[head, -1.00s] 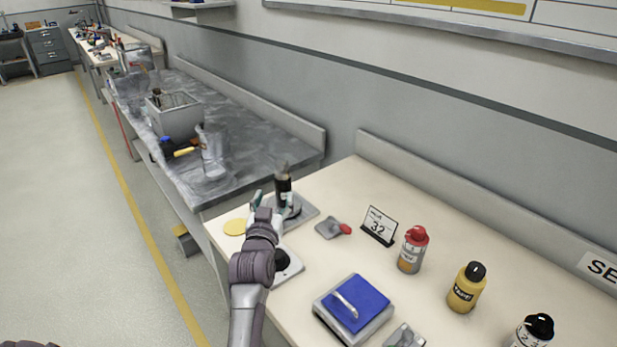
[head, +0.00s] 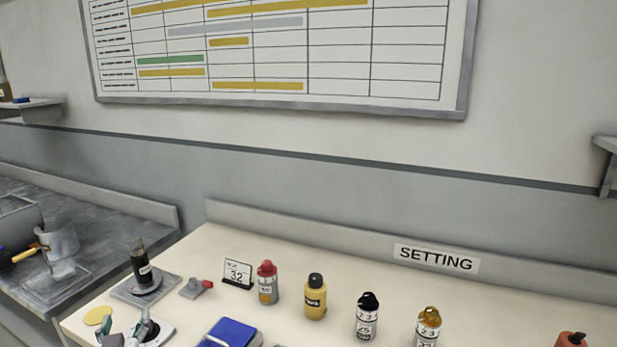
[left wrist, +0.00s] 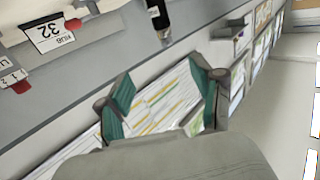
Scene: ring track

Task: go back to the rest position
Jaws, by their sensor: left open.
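My left gripper (head: 126,328) shows at the bottom left of the head view, cut off by the lower edge. Its teal fingers stand apart with nothing between them. It appears in front of a pale plate with a black knob (head: 155,331), beside a yellow disc (head: 98,315). In the left wrist view the open fingers (left wrist: 160,78) are also empty, with the wall chart behind them. A black bottle (head: 139,262) stands upright on a grey plate, apart from the gripper. My right gripper is not in view.
On the cream bench stand a number card (head: 237,272), a red-capped bottle (head: 267,283), a yellow bottle (head: 315,297) and black-capped (head: 367,317) and orange-capped (head: 428,326) bottles. A blue-topped block (head: 230,334) lies in front. A wall with a chart (head: 280,50) rises behind.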

